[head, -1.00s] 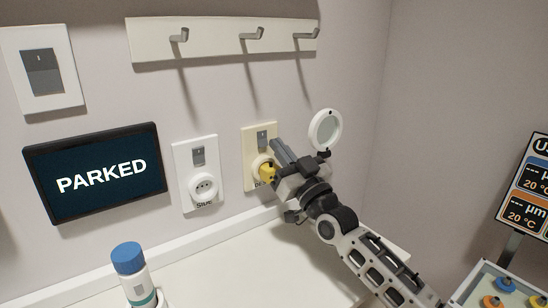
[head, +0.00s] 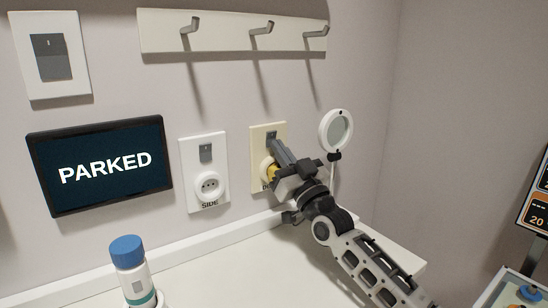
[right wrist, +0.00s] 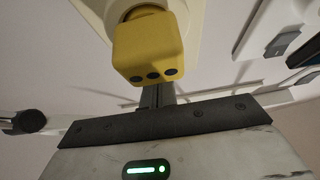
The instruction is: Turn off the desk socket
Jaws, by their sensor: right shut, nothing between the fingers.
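The desk socket is a cream wall plate (head: 257,143) with a grey rocker switch (head: 271,135) near its top. A yellow plug (head: 268,170) sits in its outlet; it also shows large in the right wrist view (right wrist: 150,46). My right gripper (head: 275,146) is shut and empty, with its fingertips at the lower part of the switch, above the plug. They overlap the switch in the head view, so I cannot tell contact for sure. The gripper hides part of the plate and its label. My left gripper is not in view.
A white socket marked SIDE (head: 205,155) is to the left, then a screen reading PARKED (head: 100,168). A round mirror-like disc (head: 336,130) is close right of my gripper. Hooks (head: 262,28) hang above. A blue-capped bottle (head: 130,265) stands on the white shelf (head: 225,275).

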